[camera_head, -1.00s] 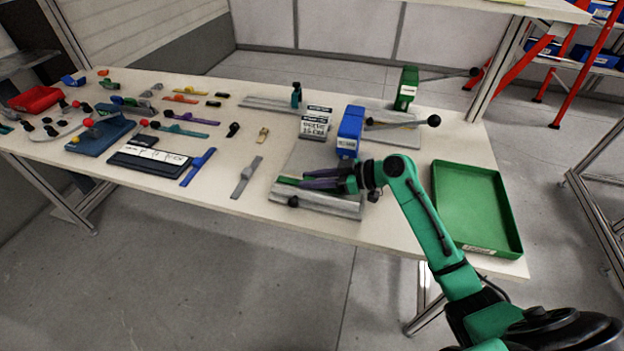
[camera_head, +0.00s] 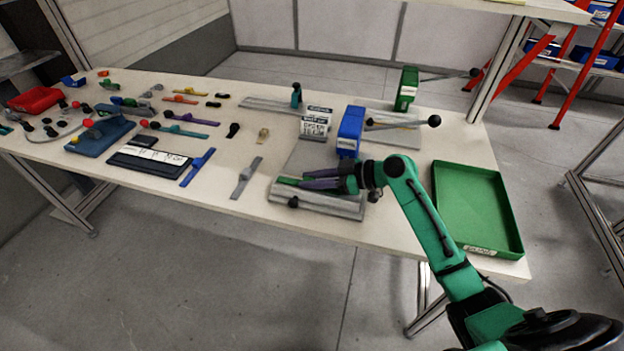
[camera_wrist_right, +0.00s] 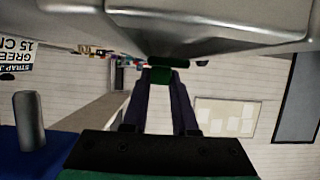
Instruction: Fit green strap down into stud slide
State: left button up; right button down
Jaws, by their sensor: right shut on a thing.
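My right gripper (camera_head: 312,183) reaches in from the right, low over the grey metal fixture plate at the front of the table. It is shut on the green strap (camera_head: 289,181), whose end shows just left of the fingertips. In the right wrist view the green strap (camera_wrist_right: 170,75) sits between the two dark fingers, close to a grey metal part. The stud slide cannot be told apart here, and I cannot tell whether the strap touches it. My left gripper is not in view.
The blue-headed press (camera_head: 350,131) stands just behind the gripper. A green tray (camera_head: 509,213) lies at the table's right. A white sign (camera_head: 316,124) stands behind the plate. A grey strap (camera_head: 246,178) and several coloured straps and parts lie to the left.

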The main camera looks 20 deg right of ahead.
dwell(0.7)
jog(key=shift+f+b, duration=0.4)
jog(key=shift+b, duration=0.15)
jog(key=shift+f, duration=0.15)
jog(key=shift+r, duration=0.55)
jog(key=shift+w, duration=0.1)
dwell(1.4)
jog(key=shift+f+b, duration=0.2)
jog(key=shift+b, duration=0.15)
